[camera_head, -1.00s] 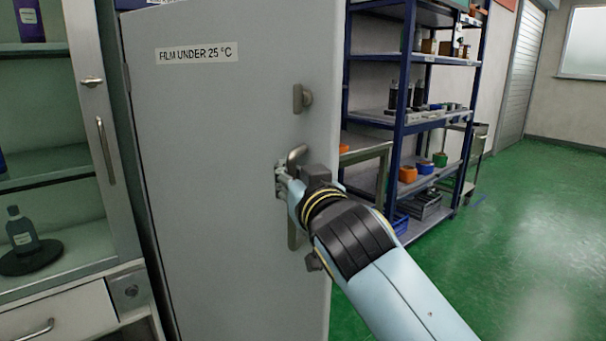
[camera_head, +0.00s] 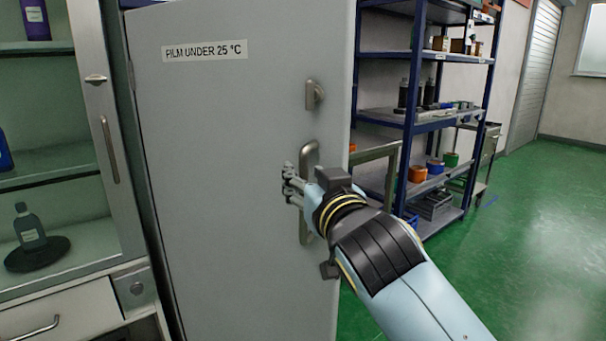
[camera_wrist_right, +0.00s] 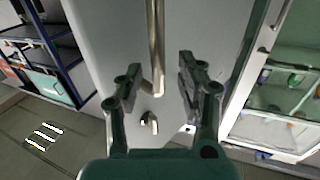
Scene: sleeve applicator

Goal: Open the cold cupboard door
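The cold cupboard door (camera_head: 235,130) is grey, carries a label reading "FILM UNDER 25 °C", and looks shut. Its vertical bar handle (camera_head: 309,153) is near the door's right edge, below a small latch knob (camera_head: 315,95). My right gripper (camera_head: 290,182) is at the handle, partly covering its middle. In the right wrist view my right gripper (camera_wrist_right: 158,80) is open, with the bar handle (camera_wrist_right: 156,40) running between its spread fingers; I see no finger closed on it. My left gripper is in neither view.
A glass-fronted cabinet (camera_head: 100,120) with bottles stands left of the cupboard. A blue shelving rack (camera_head: 408,130) with bottles and coloured rolls stands to the right. Green floor (camera_head: 540,240) is clear at the right.

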